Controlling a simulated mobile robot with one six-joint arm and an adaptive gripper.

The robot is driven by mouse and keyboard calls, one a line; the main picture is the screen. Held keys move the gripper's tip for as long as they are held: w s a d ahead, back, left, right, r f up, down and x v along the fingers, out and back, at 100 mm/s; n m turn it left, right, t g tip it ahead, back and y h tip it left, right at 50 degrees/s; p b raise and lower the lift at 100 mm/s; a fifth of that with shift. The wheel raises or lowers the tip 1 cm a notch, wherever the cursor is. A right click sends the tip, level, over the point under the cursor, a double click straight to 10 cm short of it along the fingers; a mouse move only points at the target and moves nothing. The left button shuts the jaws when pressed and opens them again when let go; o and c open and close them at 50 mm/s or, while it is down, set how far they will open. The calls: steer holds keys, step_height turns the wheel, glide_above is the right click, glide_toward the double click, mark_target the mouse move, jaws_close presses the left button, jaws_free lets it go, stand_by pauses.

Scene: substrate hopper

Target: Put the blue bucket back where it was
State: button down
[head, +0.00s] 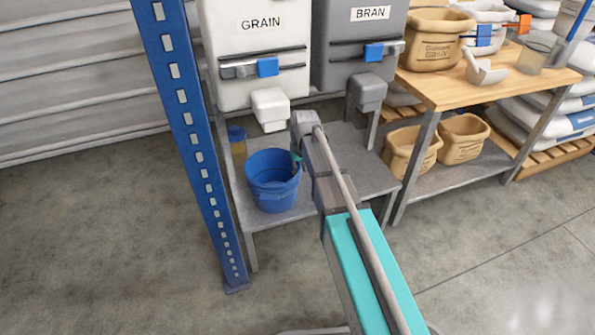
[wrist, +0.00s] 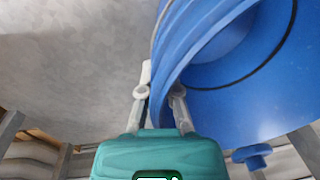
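The blue bucket (head: 272,186) is upright at the front left of the low grey platform, below and in front of the GRAIN hopper. I cannot tell whether its base touches the platform. My gripper (head: 296,160) is at the right side of its rim. In the wrist view the bucket (wrist: 245,95) fills the upper right. My gripper (wrist: 160,95) has one finger on each side of the bucket's wall, and the blue rim fills the gap between them. The right finger is partly hidden by the rim.
The GRAIN hopper (head: 255,60) and BRAN hopper (head: 355,50) hang above the platform (head: 350,170). A blue post (head: 185,120) stands close left of the bucket. A blue-topped container (head: 238,145) stands behind it. A wooden bench (head: 480,85) is at right. The concrete floor in front is clear.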

steer(key=shift+f, duration=0.15)
steer(key=c, duration=0.8)
jaws_free()
step_height(320, 180, up, 12)
steer(key=d+p, duration=0.1)
steer(key=p, duration=1.1)
steer(key=shift+w+d, duration=0.15)
steer(key=shift+d, duration=0.05)
steer(key=s+d, duration=0.3)
steer(key=s, duration=0.3)
steer(key=s+d+m, duration=0.1)
steer(key=s+d, duration=0.3)
steer(key=s, duration=0.3)
steer(key=s+d+m+h, duration=0.1)
steer(key=s+d, duration=0.2)
steer(key=s, duration=0.3)
steer(key=shift+s+d, duration=0.3)
steer(key=shift+d, duration=0.1)
